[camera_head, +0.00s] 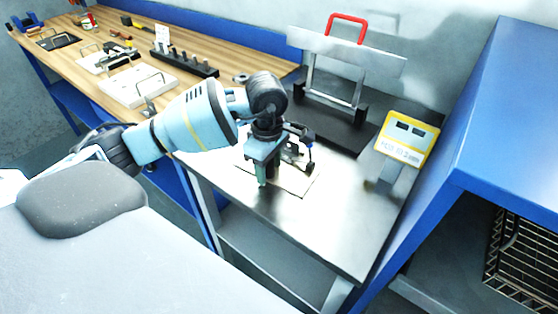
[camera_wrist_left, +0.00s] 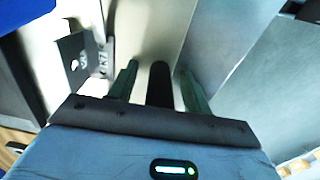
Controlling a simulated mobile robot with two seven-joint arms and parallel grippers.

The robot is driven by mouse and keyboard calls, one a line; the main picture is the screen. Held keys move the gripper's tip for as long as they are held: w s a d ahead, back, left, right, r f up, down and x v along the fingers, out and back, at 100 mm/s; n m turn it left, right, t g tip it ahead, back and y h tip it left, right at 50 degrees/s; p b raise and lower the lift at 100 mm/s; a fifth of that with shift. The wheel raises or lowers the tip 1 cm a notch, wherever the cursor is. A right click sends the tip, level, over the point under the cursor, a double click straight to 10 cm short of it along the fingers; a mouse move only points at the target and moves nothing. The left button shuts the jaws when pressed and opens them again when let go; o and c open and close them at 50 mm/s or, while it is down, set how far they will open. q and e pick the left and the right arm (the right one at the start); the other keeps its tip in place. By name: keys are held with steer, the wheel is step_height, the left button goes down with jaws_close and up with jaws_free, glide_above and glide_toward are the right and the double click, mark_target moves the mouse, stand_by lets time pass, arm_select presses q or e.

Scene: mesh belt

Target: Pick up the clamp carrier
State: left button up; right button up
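What looks like the clamp carrier, a pale flat plate (camera_head: 297,184) with dark clamp parts (camera_head: 300,152) on it, lies on the steel table under my left gripper. My left gripper (camera_head: 264,180) points down over the plate's left part and hides some of it. In the left wrist view, its two green fingers (camera_wrist_left: 160,72) are apart. A black upright bar (camera_wrist_left: 160,88) shows between them, with gaps at both sides. I cannot tell whether the fingertips touch the plate. My right gripper is not in view.
A stand with a red handle (camera_head: 346,17) and black base (camera_head: 335,122) is behind on the steel table (camera_head: 300,225). A yellow-framed sign (camera_head: 407,139) is at right. A wooden bench (camera_head: 105,50) with tools and plates lies left; a blue cabinet (camera_head: 515,110) stands right.

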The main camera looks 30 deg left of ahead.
arm_select(q)
jaws_close()
steer(key=shift+r, duration=0.1)
steer(key=shift+r, duration=1.8)
steer(key=s+d+r+b, duration=0.1)
steer(key=s+d, duration=0.2)
steer(key=s, duration=1.2)
steer(key=shift+s+r, duration=0.15)
steer(key=shift+s, duration=0.15)
